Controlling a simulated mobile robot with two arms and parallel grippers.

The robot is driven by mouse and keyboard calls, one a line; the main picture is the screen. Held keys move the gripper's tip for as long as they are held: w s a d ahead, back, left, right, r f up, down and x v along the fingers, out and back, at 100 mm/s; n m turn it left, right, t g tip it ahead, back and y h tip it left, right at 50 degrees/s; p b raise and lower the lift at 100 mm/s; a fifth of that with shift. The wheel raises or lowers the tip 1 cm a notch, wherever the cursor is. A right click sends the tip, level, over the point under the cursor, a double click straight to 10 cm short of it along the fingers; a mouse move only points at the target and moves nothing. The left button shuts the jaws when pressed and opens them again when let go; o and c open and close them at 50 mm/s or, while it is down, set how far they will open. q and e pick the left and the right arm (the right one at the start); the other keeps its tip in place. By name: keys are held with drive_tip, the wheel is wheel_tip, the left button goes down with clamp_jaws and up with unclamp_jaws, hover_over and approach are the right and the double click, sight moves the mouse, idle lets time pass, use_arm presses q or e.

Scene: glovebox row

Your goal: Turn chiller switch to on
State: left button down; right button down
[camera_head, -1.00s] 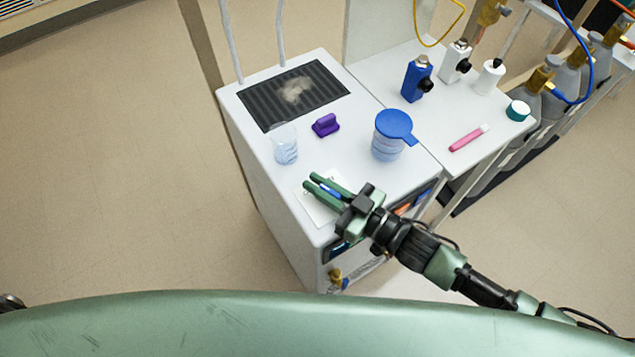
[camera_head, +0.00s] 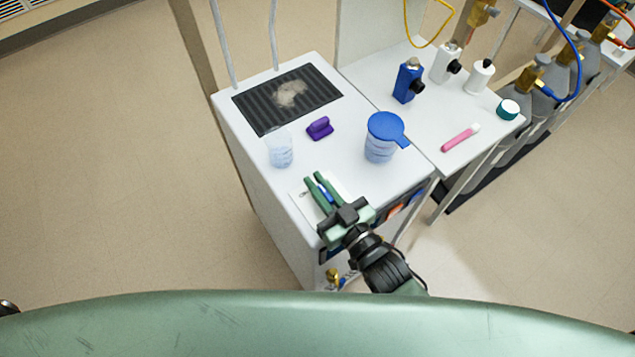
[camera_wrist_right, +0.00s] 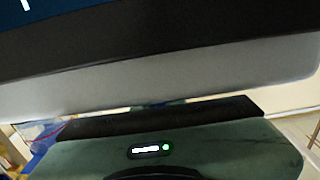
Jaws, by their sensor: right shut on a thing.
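A white cabinet (camera_head: 350,160), which looks like the chiller, stands in the middle of the head view. Its front has a dark panel with a small orange part (camera_head: 392,211); I cannot make out which part is the switch or its position. My right gripper (camera_head: 315,177) is over the cabinet's front left top, above a white sheet (camera_head: 301,205). Its green fingers are around a small blue thing (camera_head: 327,195). In the right wrist view a dark panel edge (camera_wrist_right: 150,60) with a blue screen corner (camera_wrist_right: 50,10) is close above the gripper body; the fingertips are hidden. My left gripper is out of view.
On the cabinet top are a clear beaker (camera_head: 281,153), a purple block (camera_head: 320,128), a blue-lidded container (camera_head: 381,148) and a dark grille (camera_head: 285,100). A side table holds a blue bottle (camera_head: 407,82), white bottles and a pink tube (camera_head: 460,138). Gas cylinders (camera_head: 528,95) stand at right.

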sight(332, 204)
drive_tip(key=shift+r, duration=0.1)
drive_tip(key=c, duration=1.5)
unclamp_jaws()
drive_tip(key=shift+s+d, duration=0.3)
drive_tip(key=shift+s, duration=0.1)
drive_tip(key=b+v, duration=0.1)
drive_tip(key=v, duration=0.4)
drive_tip(key=shift+s+d, duration=0.2)
drive_tip(key=shift+s, duration=0.1)
drive_tip(key=shift+s+d, duration=0.35)
drive_tip(key=shift+s, duration=0.1)
